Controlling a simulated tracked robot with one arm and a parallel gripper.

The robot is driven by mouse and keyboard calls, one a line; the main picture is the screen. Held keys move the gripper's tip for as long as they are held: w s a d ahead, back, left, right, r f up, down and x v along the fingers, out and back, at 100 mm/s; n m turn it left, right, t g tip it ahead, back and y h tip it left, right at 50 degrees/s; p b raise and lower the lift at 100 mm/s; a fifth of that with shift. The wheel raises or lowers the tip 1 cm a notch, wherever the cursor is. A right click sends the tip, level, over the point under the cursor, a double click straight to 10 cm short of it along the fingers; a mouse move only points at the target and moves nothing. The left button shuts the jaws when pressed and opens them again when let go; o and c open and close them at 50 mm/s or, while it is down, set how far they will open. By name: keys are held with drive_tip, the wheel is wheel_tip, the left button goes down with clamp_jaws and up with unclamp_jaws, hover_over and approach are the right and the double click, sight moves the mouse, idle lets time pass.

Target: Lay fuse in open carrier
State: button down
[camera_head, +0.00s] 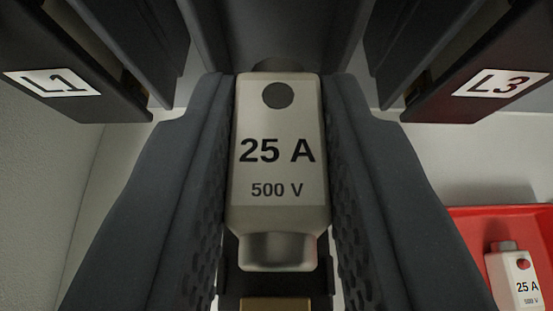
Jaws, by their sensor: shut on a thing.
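My gripper (281,125) is shut on a white fuse (278,205) marked 25 A, 500 V. The fuse has a grey dot near its far end and a silver metal cap at its near end; its far cap is in shadow. It is lengthwise between the two dark, textured jaws. A dark middle carrier (285,30) lies beyond and behind the fuse, between the L1 and L3 carriers. A brass-coloured contact (275,304) shows below the near cap. The fuse and jaws hide much of the middle carrier, and I cannot tell whether the fuse touches it.
Dark carriers marked L1 (75,93) and L3 (480,95) stand out at upper left and upper right, close to the jaws. A red tray (470,222) at lower right holds another 25 A fuse (517,277) with a red dot. A pale wall lies at left.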

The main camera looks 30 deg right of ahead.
drive_tip(key=shift+f, duration=0.95)
drive_tip(key=shift+f, duration=0.1)
drive_tip(key=c, duration=1.3)
unclamp_jaws()
drive_tip(key=shift+o, duration=0.2)
drive_tip(key=b+v, duration=0.1)
drive_tip(key=v, duration=1.1)
